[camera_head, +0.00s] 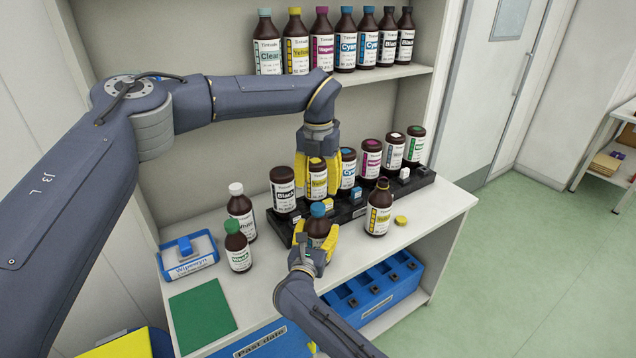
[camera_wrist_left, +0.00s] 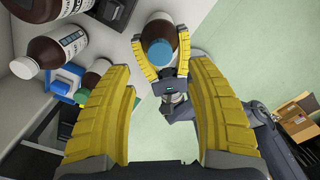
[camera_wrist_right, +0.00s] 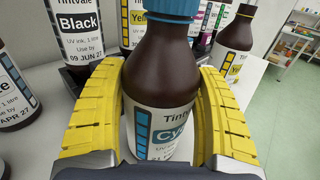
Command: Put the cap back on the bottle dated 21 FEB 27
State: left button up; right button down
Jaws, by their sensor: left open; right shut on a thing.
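My right gripper (camera_head: 318,240) is shut on a cyan-label bottle (camera_wrist_right: 165,85), upright at the counter's front; a blue cap (camera_head: 318,209) sits on its top. My left gripper (camera_head: 318,175) is open and empty above it, fingers pointing down; the blue cap (camera_wrist_left: 160,52) shows beyond its fingers in the left wrist view. A yellow-label bottle (camera_head: 379,212) with no cap stands on the counter to the right. A yellow cap (camera_head: 401,220) lies on the counter beside it. The date 21 FEB 27 is not readable on any label.
A black rack (camera_head: 425,180) holds several bottles behind the grippers. A white-capped bottle (camera_head: 241,207), a green-capped bottle (camera_head: 238,250), a wipes box (camera_head: 187,258) and a green mat (camera_head: 202,308) are at left. A shelf above holds several bottles. Blue bins sit below the counter.

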aim_at(318, 206)
pick_arm(q)
jog(key=shift+n, duration=0.7)
jog(key=shift+f, duration=4)
jog(key=shift+o, duration=0.2)
grip_shut()
jog(key=shift+c, duration=0.8)
grip_release()
